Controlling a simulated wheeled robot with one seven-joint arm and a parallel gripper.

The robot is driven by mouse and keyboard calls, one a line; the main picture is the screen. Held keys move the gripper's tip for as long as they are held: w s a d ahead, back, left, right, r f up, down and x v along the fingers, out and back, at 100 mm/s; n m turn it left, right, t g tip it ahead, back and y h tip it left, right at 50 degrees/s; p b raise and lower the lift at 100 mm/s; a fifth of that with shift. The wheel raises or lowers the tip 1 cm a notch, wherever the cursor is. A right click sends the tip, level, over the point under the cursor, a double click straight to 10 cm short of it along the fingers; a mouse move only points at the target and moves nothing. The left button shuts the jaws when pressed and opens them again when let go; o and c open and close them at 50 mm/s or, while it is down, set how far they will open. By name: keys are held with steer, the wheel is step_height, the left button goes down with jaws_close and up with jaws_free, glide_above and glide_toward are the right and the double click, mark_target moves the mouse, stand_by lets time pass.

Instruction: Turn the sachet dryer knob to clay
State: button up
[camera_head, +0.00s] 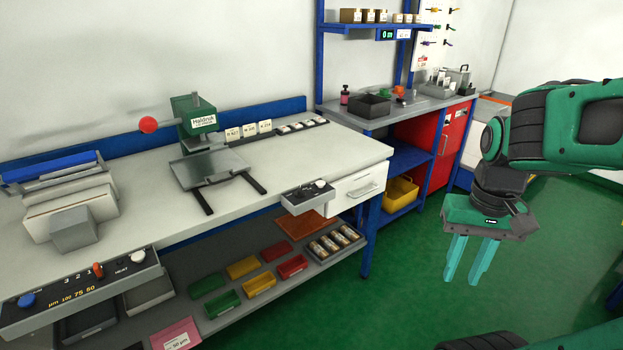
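No label reading "clay" or "sachet dryer" is legible, so I cannot tell which knob is the dryer's. A small grey control box (308,198) with a pale knob (320,184) is at the bench's front edge. A longer dark control panel (80,292) at the lower left carries a blue knob (26,300), an orange lever or knob (98,270) and a pale knob (138,257). My gripper (461,282) hangs at the right over the green floor, fingers downward and apart. It is open and empty, well away from every knob.
The pale bench (290,155) holds a green press (196,118) with a red ball handle. A shelf below carries coloured bins (258,281). A grey side bench (400,108) and a red cabinet (448,148) stand at the back. Floor between bench and gripper is clear.

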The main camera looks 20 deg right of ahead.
steer(key=shift+d, duration=0.1)
steer(key=w+r, duration=0.3)
steer(key=w, duration=0.4)
steer(key=w+r, duration=0.3)
steer(key=w, duration=0.4)
steer(key=n, duration=0.1)
glide_above(300, 188)
step_height(300, 188, down, 4)
step_height(300, 188, down, 10)
